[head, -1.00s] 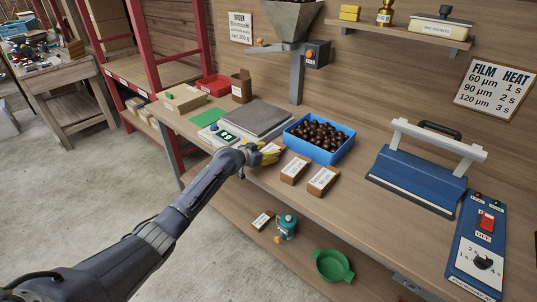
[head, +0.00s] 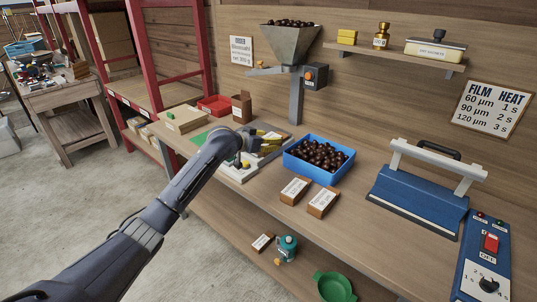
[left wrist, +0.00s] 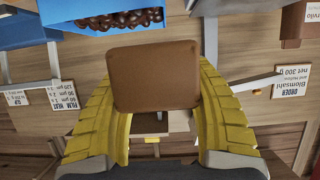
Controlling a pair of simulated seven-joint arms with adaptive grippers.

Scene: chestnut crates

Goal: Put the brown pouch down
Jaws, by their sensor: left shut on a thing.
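My left gripper (head: 270,140) is shut on a brown pouch (left wrist: 155,75), which fills the middle of the left wrist view between the yellow fingers. In the head view the gripper is over the bench scale (head: 238,174) and hides much of it; the held pouch is hard to make out there. Whether it touches the scale I cannot tell. Two other brown pouches with white labels, one (head: 295,190) and another (head: 322,201), lie on the bench in front of the blue crate. My right gripper is not in view.
The blue crate (head: 291,160) of chestnuts stands right of the scale. A blue heat sealer (head: 415,203) and a switch box (head: 483,268) are further right. A wooden box (head: 186,121) and a red tray (head: 213,105) are at the left. A hopper (head: 292,45) hangs above.

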